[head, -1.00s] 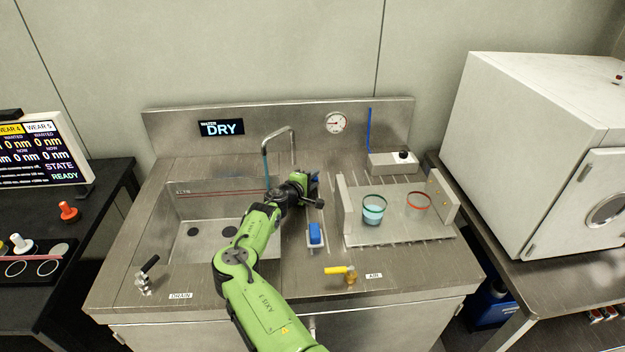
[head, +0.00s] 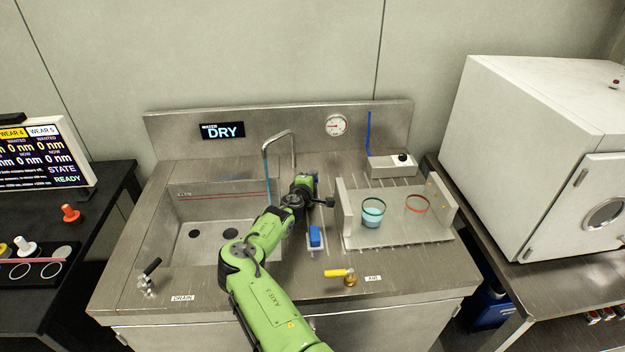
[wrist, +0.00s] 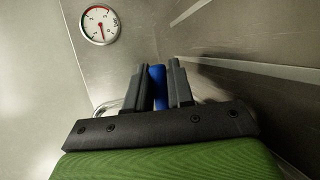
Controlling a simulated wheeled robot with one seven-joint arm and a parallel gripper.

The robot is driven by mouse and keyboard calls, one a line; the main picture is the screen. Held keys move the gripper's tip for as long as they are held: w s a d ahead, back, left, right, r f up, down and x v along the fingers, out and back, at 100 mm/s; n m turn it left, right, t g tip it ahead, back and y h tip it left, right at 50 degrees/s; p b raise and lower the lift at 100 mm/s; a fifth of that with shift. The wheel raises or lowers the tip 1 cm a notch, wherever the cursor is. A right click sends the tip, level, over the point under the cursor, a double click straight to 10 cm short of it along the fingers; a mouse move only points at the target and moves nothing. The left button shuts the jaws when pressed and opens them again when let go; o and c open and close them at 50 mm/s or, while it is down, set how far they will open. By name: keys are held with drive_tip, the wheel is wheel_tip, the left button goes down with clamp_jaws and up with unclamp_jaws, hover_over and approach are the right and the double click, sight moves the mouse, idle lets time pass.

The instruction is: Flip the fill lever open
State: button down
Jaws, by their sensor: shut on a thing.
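In the wrist view a blue bar-like handle (wrist: 158,88), which looks like the fill lever's, stands between the two dark fingers of my gripper (wrist: 158,66). The fingers are shut on it. In the head view my arm's end is over the deck to the right of the sink, in front of the bent spout (head: 279,148). A little blue shows at the arm's end there, but my wrist hides the fingers and most of the lever. The lever's base and exact angle cannot be made out.
The sink basin (head: 221,245) is on the left, with the black drain lever (head: 152,267) in front. A yellow air lever (head: 338,273) is at the front.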

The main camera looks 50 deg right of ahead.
drive_tip(key=c, duration=1.4)
unclamp_jaws()
drive_tip(key=shift+o, duration=0.2)
drive_tip(key=p+v, duration=0.1)
drive_tip(key=v, duration=1.4)
drive_tip(key=shift+a+p, duration=0.35)
drive_tip(key=shift+a, duration=0.05)
